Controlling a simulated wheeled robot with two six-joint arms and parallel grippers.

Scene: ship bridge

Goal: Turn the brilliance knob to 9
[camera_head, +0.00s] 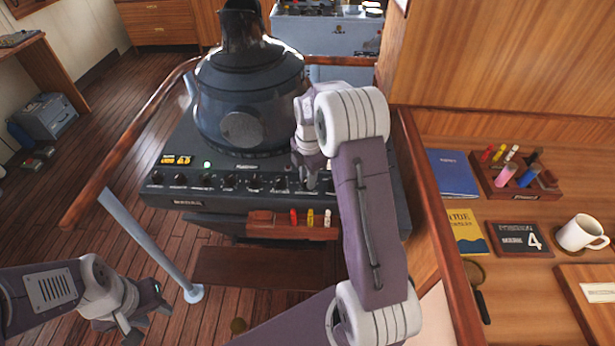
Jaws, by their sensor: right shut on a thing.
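A dark radar console (190,203) with a domed viewing hood (250,90) stands in the middle. Its front panel carries a row of small black knobs, such as one near the middle (230,181). The labels are too small to read, so I cannot tell which is brilliance or its setting. My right gripper (311,184) points down at the right part of this row and is shut on a knob there; the fingers and arm hide most of it. My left gripper (150,321) is low at the left, open and empty, away from the console.
A wooden rail (128,150) on a grey post (150,245) runs along the console's left. A small rack with red, yellow and white pieces (275,225) sits below the panel. The right desk holds a blue book (453,173), a mug (580,234) and a magnifier (480,292).

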